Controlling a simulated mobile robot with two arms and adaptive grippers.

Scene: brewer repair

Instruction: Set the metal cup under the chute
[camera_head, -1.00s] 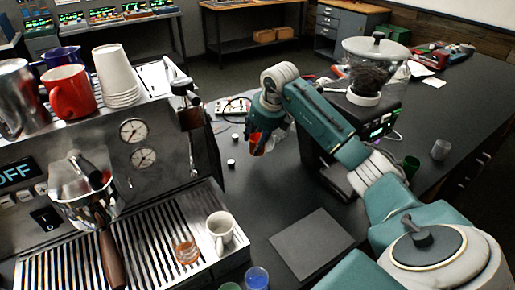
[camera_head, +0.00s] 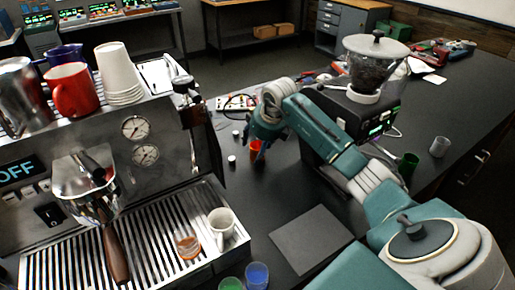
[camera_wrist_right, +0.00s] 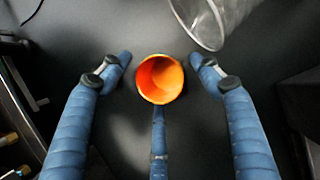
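My right gripper (camera_head: 262,143) hangs over the dark counter beyond the coffee machine's tray. In the right wrist view its blue fingers (camera_wrist_right: 160,75) are spread around an orange-red cup (camera_wrist_right: 160,79), with gaps at both sides. In the head view this cup (camera_head: 257,150) is partly hidden by the fingers. A shiny metal cup (camera_head: 22,100) stands on top of the coffee machine at the left. A small grey cup (camera_head: 440,146) stands at the right; I cannot tell its material. The grinder (camera_head: 378,118) stands behind my right arm, which hides its chute. My left gripper is not in view.
A clear vessel (camera_wrist_right: 207,18) is close by in the wrist view. The coffee machine's drip tray (camera_head: 95,262) holds a white mug (camera_head: 221,224) and a small brown glass (camera_head: 188,246). A flat dark pad (camera_head: 311,240) lies on the counter. A green cup (camera_head: 408,164) stands near the grinder.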

